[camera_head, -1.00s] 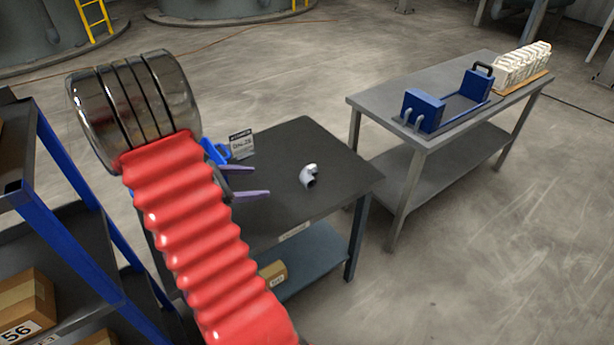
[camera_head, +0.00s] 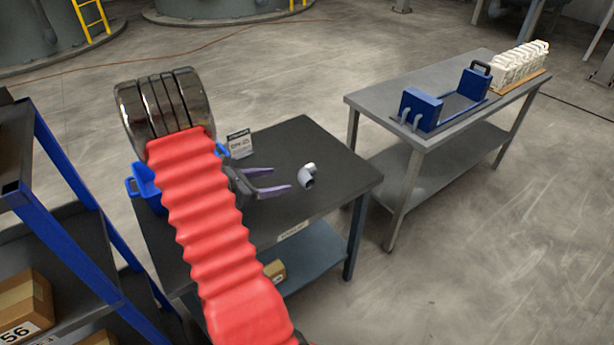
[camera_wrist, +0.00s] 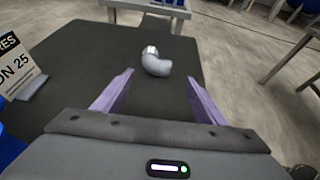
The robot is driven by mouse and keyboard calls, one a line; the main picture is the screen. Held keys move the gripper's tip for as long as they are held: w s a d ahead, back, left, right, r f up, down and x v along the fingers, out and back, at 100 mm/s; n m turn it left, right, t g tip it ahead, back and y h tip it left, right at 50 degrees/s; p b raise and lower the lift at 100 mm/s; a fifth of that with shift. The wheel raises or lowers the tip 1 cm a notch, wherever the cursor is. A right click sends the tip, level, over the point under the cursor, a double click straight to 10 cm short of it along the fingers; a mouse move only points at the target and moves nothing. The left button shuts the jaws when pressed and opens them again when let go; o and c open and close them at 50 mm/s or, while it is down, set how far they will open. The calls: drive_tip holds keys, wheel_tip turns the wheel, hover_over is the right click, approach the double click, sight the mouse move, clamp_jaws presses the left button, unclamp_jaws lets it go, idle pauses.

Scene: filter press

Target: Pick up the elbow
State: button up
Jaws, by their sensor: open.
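The elbow (camera_head: 307,176) is a small light-grey bent pipe piece. It lies on the dark top of a table (camera_head: 330,161), right of the middle. It also shows in the wrist view (camera_wrist: 156,63), beyond my fingertips and roughly centred between them. My gripper (camera_head: 281,180) has two purple fingers, open and empty, pointing at the elbow from the left with a small gap. In the wrist view my gripper (camera_wrist: 160,82) has its fingers spread wider than the elbow. My red-sleeved arm hides part of the table's left side.
A small sign (camera_head: 240,144) and a blue bin (camera_head: 145,184) stand on the table's left part. A blue-posted shelf (camera_head: 75,205) with boxes is at the left. A grey workbench (camera_head: 385,96) with a blue fixture (camera_head: 422,108) stands at the right. The tabletop around the elbow is clear.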

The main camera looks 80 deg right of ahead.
approach(305, 176)
drive_tip(key=x, duration=0.3)
drive_tip(key=shift+d+f, duration=0.15)
drive_tip(key=shift+x, duration=2.55)
drive_tip(key=shift+d, duration=0.1)
drive_tip(key=shift+c, duration=0.5)
drive_tip(key=c, duration=0.9)
